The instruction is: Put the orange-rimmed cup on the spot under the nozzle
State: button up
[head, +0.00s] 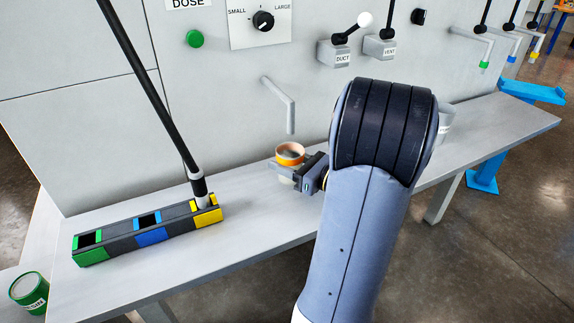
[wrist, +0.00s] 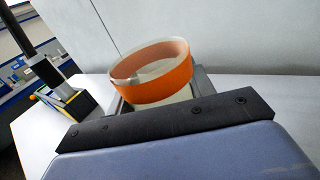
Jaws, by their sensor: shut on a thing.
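The orange-rimmed cup (head: 290,153) is upright in my gripper (head: 300,174), over the grey bench shelf. My gripper is shut on the cup below its rim; in the wrist view the cup (wrist: 158,78) shows its orange band above the jaws. The nozzle (head: 283,103) is a bent grey spout on the wall panel, and its open end is just above and close to the cup in the head view. The spot under the nozzle is hidden or not distinguishable. I cannot tell whether the cup's base touches the shelf.
A block with green, blue and yellow sockets (head: 150,232) stands on the shelf at left, with a black lever (head: 155,90) in its yellow end. A green tin (head: 30,290) is at lower left. The DUCT lever (head: 340,52) and dose dial (head: 263,21) are on the panel. The shelf (head: 250,225) is clear in front.

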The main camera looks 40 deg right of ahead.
jog(key=shift+f, duration=0.65)
jog(key=shift+f, duration=0.2)
jog(key=o, duration=0.9)
jog(key=shift+o, duration=0.2)
jog(key=shift+r, duration=0.15)
jog(key=shift+s+r, duration=0.1)
jog(key=shift+s, duration=0.05)
jog(key=b+v, duration=0.1)
jog(key=v, duration=1.1)
